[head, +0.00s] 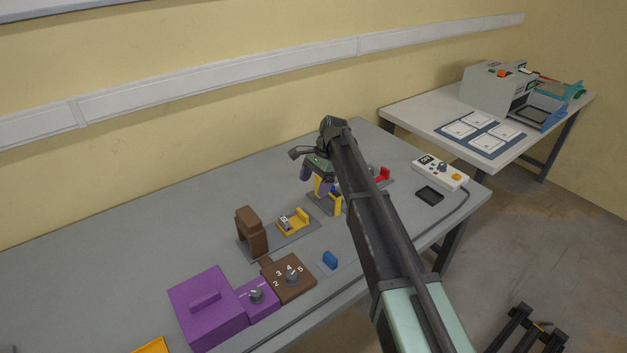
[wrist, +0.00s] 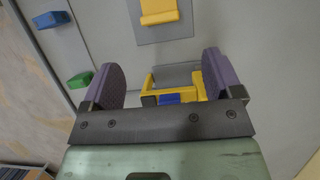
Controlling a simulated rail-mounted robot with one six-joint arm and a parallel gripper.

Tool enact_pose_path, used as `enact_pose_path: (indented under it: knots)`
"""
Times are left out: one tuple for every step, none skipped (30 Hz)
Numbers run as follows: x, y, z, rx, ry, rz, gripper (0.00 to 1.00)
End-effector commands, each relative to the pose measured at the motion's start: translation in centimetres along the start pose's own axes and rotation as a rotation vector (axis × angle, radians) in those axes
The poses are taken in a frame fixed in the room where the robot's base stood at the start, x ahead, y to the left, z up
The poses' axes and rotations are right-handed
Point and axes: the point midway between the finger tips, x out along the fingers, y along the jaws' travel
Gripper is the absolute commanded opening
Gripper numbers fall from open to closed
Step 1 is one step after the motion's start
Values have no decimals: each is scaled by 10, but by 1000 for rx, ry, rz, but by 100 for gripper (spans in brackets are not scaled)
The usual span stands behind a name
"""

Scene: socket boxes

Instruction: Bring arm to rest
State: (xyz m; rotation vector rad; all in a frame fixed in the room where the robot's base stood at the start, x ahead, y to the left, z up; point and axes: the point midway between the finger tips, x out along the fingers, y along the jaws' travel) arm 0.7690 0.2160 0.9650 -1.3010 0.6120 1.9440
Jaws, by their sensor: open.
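My gripper (head: 316,182) hangs over the middle of the grey table in the head view, at the end of my dark outstretched arm. Its two purple fingers are apart in the wrist view (wrist: 160,72), with nothing held between them. A yellow frame-like holder (wrist: 200,78) with a blue block (wrist: 180,98) shows behind and between the fingers. In the head view this yellow holder (head: 337,204) is just below the gripper and partly hidden by it. I cannot tell how large the gap between fingers and holder is.
A brown upright piece (head: 250,232), a yellow piece (head: 294,221) on a grey plate, a blue block (head: 330,260), a purple box (head: 205,305) and a brown dial box (head: 290,278) stand nearby. A red piece (head: 382,174) and white controller (head: 440,172) lie right.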

Motion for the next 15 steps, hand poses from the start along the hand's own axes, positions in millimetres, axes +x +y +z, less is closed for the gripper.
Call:
enact_pose_path:
  knots:
    - [0, 0, 0, 0, 0, 0, 85]
    - [0, 0, 0, 0, 0, 0, 85]
    - [0, 0, 0, 0, 0, 0, 85]
    - [0, 0, 0, -5, 0, 0, 85]
    - [0, 0, 0, -18, 0, 0, 85]
    - [0, 0, 0, -53, 1, -2, 85]
    - [0, -1, -1, -92, 6, -4, 85]
    - [1, 1, -2, -145, 17, -5, 85]
    - [3, 12, 0, -236, 39, -5, 85]
    - [6, 28, 4, -320, 64, -1, 85]
    - [9, 53, 8, -412, 93, 6, 85]
    - [13, 90, 11, -526, 137, 18, 85]
    - [15, 118, 13, -603, 167, 31, 85]
    - [16, 146, 14, -673, 197, 45, 85]
    - [18, 183, 15, -754, 234, 69, 85]
